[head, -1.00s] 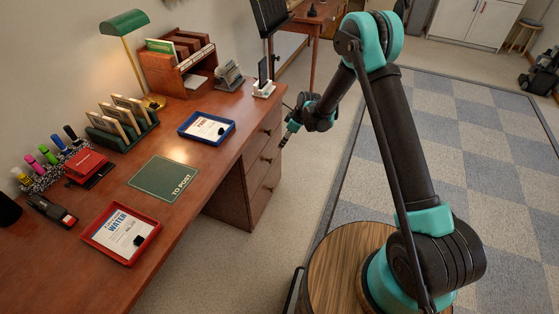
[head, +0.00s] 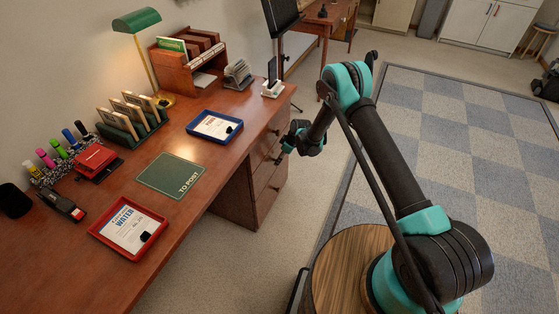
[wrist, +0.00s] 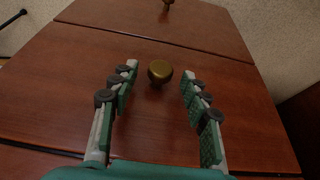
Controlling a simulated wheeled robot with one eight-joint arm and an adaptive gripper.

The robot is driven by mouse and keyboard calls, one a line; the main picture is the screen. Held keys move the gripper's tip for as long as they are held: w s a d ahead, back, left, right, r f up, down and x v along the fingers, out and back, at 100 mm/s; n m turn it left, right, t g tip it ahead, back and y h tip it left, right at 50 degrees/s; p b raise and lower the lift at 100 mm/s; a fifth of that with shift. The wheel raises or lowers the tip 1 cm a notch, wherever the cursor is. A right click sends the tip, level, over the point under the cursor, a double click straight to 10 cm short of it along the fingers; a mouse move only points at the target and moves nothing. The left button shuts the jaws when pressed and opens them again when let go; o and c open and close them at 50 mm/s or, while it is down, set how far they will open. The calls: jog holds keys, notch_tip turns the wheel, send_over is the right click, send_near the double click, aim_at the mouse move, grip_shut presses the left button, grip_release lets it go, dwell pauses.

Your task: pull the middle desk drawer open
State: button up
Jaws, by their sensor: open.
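The middle desk drawer (head: 263,178) is a reddish-brown wooden front in the desk's drawer stack, and it looks closed. In the wrist view its front (wrist: 245,115) fills most of the picture. Its round brass knob (wrist: 160,70) stands between my fingertips, with a gap on each side. My gripper (wrist: 160,78) is open around the knob, its green-padded fingers pointing at the drawer front. In the head view my gripper (head: 279,157) is at the middle drawer, and it hides that knob.
A further drawer with its own knob (wrist: 166,3) shows at the top of the wrist view. The desk top (head: 215,170) above holds a blue tray (head: 214,126), a red tray (head: 128,229) and a green mat (head: 171,175). The carpeted floor beside the drawers is clear.

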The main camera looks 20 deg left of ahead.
jog(key=shift+a+f, duration=0.25)
jog(key=shift+f, duration=0.4)
jog(key=shift+c, duration=0.4)
grip_shut()
